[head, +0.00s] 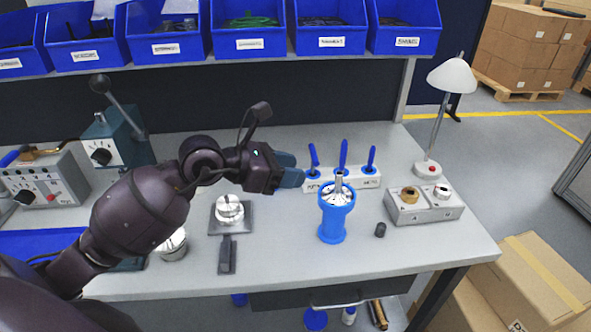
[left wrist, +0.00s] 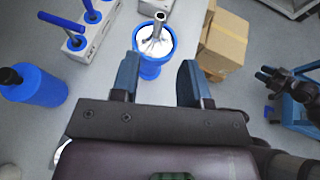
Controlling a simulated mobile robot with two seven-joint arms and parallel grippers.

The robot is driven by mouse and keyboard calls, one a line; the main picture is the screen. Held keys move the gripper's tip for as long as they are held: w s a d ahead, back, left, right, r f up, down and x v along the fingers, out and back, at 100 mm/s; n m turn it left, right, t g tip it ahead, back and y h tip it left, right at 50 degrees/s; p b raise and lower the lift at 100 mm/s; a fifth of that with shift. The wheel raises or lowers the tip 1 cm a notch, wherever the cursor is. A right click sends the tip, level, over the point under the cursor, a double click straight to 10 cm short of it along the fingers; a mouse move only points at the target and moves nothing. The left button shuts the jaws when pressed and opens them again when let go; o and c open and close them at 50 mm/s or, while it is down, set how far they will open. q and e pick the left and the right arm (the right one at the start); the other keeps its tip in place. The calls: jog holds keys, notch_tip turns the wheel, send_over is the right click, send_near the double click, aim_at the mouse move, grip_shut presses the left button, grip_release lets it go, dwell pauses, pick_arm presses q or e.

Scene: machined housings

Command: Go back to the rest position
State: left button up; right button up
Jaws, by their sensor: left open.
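My left gripper (head: 291,173) is open and empty above the middle of the bench. Its two blue-grey fingers (left wrist: 160,80) stand apart in the left wrist view with nothing between them. A blue stand (head: 332,226) with a silver machined part (head: 338,192) in its top is just right of the gripper, apart from it. The stand also shows beyond the fingers in the left wrist view (left wrist: 150,70). At the right of that view is a dark arm end that looks like my right gripper (left wrist: 268,78), too small to tell its jaw state.
A rack with blue-handled tools (head: 343,178) stands behind the blue stand. A grey block with two rings (head: 424,213) and a lamp (head: 438,120) are at right. A silver part on a dark fixture (head: 229,211) lies left. Blue bins (head: 250,43) line the shelf above.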

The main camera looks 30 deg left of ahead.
jog(key=shift+s+f, duration=0.15)
jog(key=shift+s, duration=0.05)
